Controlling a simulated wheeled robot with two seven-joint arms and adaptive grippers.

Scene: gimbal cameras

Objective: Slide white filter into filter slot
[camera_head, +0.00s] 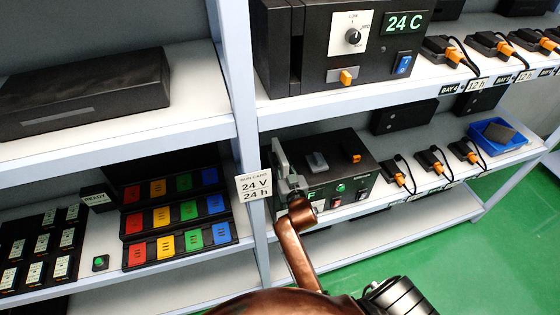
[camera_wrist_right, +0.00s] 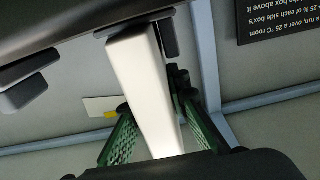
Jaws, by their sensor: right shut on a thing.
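The white filter (camera_wrist_right: 145,90) is a long pale plate in the right wrist view, standing between the green meshed fingers of my right gripper (camera_wrist_right: 155,130). The gripper is shut on it. The filter's far end meets a dark edge at the top of that view; I cannot tell whether it is inside a slot. In the head view, the filter (camera_head: 279,158) shows as a light grey plate at the left end of a black device (camera_head: 345,150), with my right gripper (camera_head: 293,187) just below it. The filter slot is not clearly visible. My left gripper is out of view.
A larger black unit (camera_head: 350,45) sits on the shelf above. Colored cartridges (camera_head: 178,215) lie to the left, and a blue tray (camera_head: 498,134) to the right.

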